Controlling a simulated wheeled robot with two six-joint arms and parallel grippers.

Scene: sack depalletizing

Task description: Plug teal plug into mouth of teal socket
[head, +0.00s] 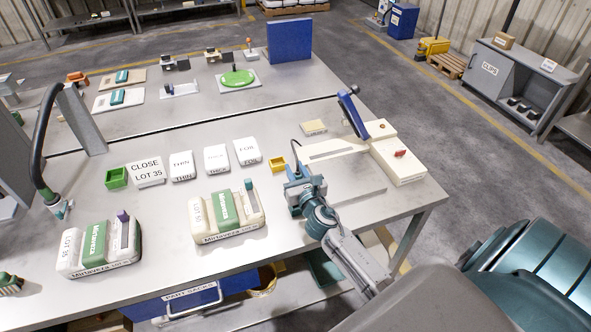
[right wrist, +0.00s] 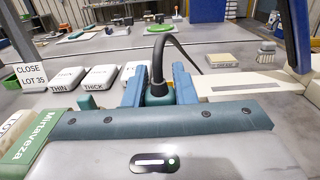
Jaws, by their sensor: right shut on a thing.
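My right gripper (head: 300,190) is above the right part of the bench, beside the grey plate of a cream machine. In the right wrist view its blue fingers (right wrist: 158,88) are shut on the sides of the teal plug (right wrist: 158,97). A black cable rises from the plug and bends over to the right. The plug's lower end is hidden behind the gripper body. I cannot make out the teal socket for sure; a small teal upright piece (head: 249,184) stands on the right Mirtaveza pack. My left gripper is not in view.
The cream machine (head: 398,160) has a raised blue lever (head: 352,113) and a red switch. Two Mirtaveza packs (head: 97,250), labelled white blocks (head: 182,166), and green and yellow bins lie left of my gripper. A black hose (head: 42,135) arches at far left.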

